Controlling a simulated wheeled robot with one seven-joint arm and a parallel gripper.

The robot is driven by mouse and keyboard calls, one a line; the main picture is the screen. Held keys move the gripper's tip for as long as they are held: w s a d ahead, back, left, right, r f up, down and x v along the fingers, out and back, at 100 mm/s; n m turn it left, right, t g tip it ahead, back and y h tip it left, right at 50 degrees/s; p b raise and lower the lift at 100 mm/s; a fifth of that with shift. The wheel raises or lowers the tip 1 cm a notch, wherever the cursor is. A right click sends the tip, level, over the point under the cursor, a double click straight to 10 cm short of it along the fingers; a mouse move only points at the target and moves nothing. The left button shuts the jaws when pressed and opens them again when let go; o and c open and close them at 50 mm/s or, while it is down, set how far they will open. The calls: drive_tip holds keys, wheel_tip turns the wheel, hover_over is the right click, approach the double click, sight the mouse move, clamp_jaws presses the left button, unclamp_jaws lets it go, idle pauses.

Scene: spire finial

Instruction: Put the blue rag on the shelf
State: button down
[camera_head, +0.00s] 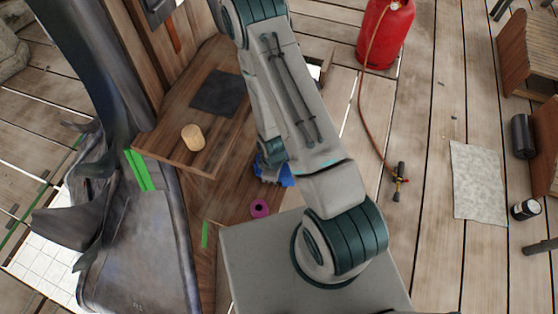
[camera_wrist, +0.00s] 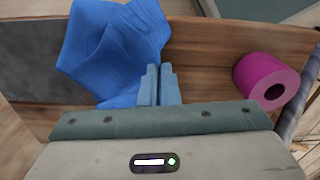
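The blue rag (camera_wrist: 110,45) is crumpled, with raised folds, in the upper left of the wrist view. In the head view only a small part of the rag (camera_head: 285,178) shows beneath my arm. My gripper (camera_wrist: 159,72) has its two fingers together at the rag's right-hand edge, and appears shut on it; the pinch itself is hard to see. A wooden shelf (camera_head: 165,135) at the left of the head view carries a dark square (camera_head: 218,92) and a short wooden cylinder (camera_head: 192,137).
A magenta roll (camera_wrist: 265,80) lies on the wood right of my fingers; it also shows in the head view (camera_head: 260,208). A red gas cylinder (camera_head: 386,35) with a hose stands at the top. Large dark metal pieces (camera_head: 140,240) crowd the left. The shelf's near right part is bare.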

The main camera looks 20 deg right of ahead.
drive_tip(key=c, duration=2.1)
unclamp_jaws()
drive_tip(key=o, duration=0.9)
drive_tip(key=s+a+r+p, duration=0.1)
drive_tip(key=r+p, duration=0.2)
drive_tip(key=r, duration=0.2)
drive_tip(key=s+a+r+p, duration=0.1)
drive_tip(key=s+r+p, duration=0.1)
drive_tip(key=r, duration=0.3)
drive_tip(key=shift+s+p, duration=0.3)
drive_tip(key=shift+p, duration=0.1)
